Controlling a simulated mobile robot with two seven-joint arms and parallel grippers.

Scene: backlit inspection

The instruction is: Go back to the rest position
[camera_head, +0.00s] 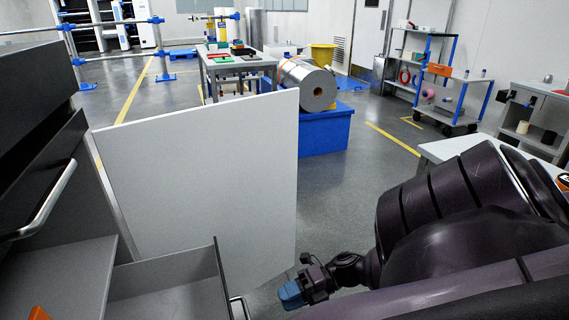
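My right arm comes in from the right and bends down to the lower middle. My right gripper (291,294), with blue fingertips, is small and low in the picture, to the right of the open drawer and apart from its handle (239,306). I cannot make out a gap between its fingers, and no held object shows. My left gripper is not in view. The open grey drawer (219,272) is at the lower left, in front of a white upright panel (205,180).
A dark cabinet with a bar handle (45,205) stands close on the left. A light table (445,150) is behind my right arm. A blue box (325,137) bears a big metal roll (305,85). Grey floor (345,200) between panel and arm is clear.

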